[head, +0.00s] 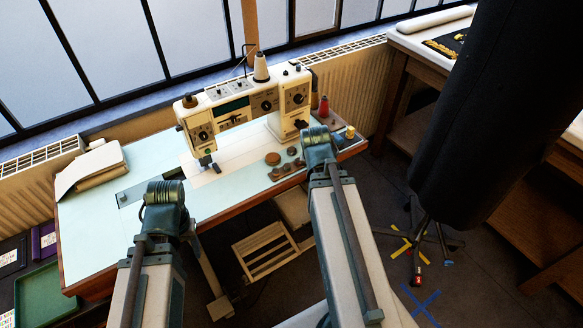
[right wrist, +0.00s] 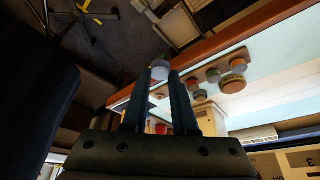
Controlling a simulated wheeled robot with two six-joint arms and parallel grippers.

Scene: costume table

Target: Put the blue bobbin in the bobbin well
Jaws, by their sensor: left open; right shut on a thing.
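In the right wrist view my right gripper (right wrist: 166,80) is shut on the blue bobbin (right wrist: 159,70), a small round thing that looks pale blue-grey between the fingertips. In the head view the right gripper (head: 320,138) is over the table's right part, in front of the sewing machine (head: 245,103); the bobbin is hidden there. My left gripper (head: 165,192) is open over the table's front left; its fingers are hard to make out. A grey plate (head: 139,189) with a dark patch is set in the tabletop left of the machine. I cannot tell whether this is the bobbin well.
Several bobbins sit on a wooden holder (right wrist: 210,72) near the table edge. A brown round thing (head: 272,159) and a red thread cone (head: 324,106) are on the pale table (head: 95,235). Folded cloth (head: 92,168) lies at left. A large black form (head: 500,110) stands at right.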

